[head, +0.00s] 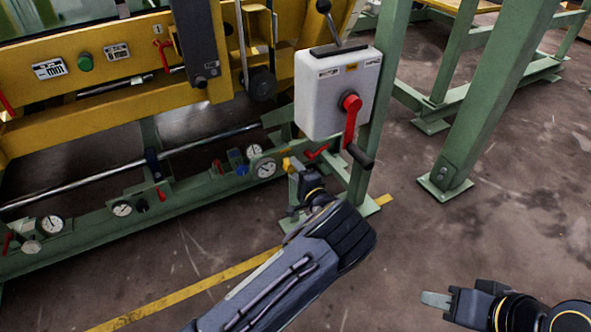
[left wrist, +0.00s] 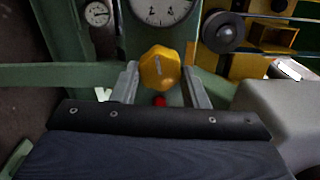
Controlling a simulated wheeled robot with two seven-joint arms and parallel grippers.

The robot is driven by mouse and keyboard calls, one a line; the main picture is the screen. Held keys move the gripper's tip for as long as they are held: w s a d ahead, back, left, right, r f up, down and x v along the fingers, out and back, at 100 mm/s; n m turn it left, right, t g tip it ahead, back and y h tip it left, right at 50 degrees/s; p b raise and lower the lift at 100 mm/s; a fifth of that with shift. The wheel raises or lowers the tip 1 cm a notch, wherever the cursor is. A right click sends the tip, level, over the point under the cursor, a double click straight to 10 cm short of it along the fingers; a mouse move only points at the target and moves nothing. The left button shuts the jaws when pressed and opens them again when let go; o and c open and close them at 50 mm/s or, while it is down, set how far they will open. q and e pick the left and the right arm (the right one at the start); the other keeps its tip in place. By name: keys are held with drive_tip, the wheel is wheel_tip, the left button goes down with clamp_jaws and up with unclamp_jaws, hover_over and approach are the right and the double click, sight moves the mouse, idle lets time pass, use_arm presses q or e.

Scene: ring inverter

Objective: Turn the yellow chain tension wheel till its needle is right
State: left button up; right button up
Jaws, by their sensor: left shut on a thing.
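The yellow tension wheel (left wrist: 160,69) is a small faceted knob with a pale mark on its face. It also shows in the head view (head: 287,164), at the right end of the low green beam. My left gripper (left wrist: 160,84) has one finger on each side of the wheel and is shut on it; in the head view the gripper (head: 294,168) is partly hidden by its own wrist. A large white dial (left wrist: 160,8) sits just above the wheel in the left wrist view, cut by the top edge. Its needle cannot be read. My right gripper (head: 436,300) is away at the lower right, apart from everything.
A white box (head: 325,95) with a red crank (head: 350,122) stands just above and right of my left gripper. A red lever (head: 317,152) is close to the wheel. Green posts (head: 490,90) stand at the right. Open floor (head: 450,240) surrounds my right gripper.

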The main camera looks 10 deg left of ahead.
use_arm(q)
drive_tip(key=m+p, duration=0.1)
drive_tip(key=m, duration=0.3)
drive_tip(key=shift+m, duration=0.3)
drive_tip(key=m, duration=0.3)
drive_tip(key=shift+f+m+p, duration=0.1)
drive_tip(key=shift+m+p, duration=0.3)
drive_tip(key=m+p, duration=0.1)
drive_tip(key=m, duration=0.2)
drive_tip(key=shift+m, duration=0.3)
drive_tip(key=m, duration=0.3)
drive_tip(key=shift+s+a+m+p, duration=0.1)
drive_tip(key=shift+m+p, duration=0.2)
drive_tip(key=shift+p, duration=0.05)
drive_tip(key=m, duration=0.3)
drive_tip(key=shift+m+p, duration=0.3)
drive_tip(key=shift+m, duration=0.1)
drive_tip(key=m, duration=0.3)
drive_tip(key=shift+p, duration=0.3)
drive_tip(key=m, duration=0.4)
drive_tip(key=shift+a, duration=0.1)
drive_tip(key=shift+m+p, duration=0.4)
drive_tip(key=shift+m, duration=1.2)
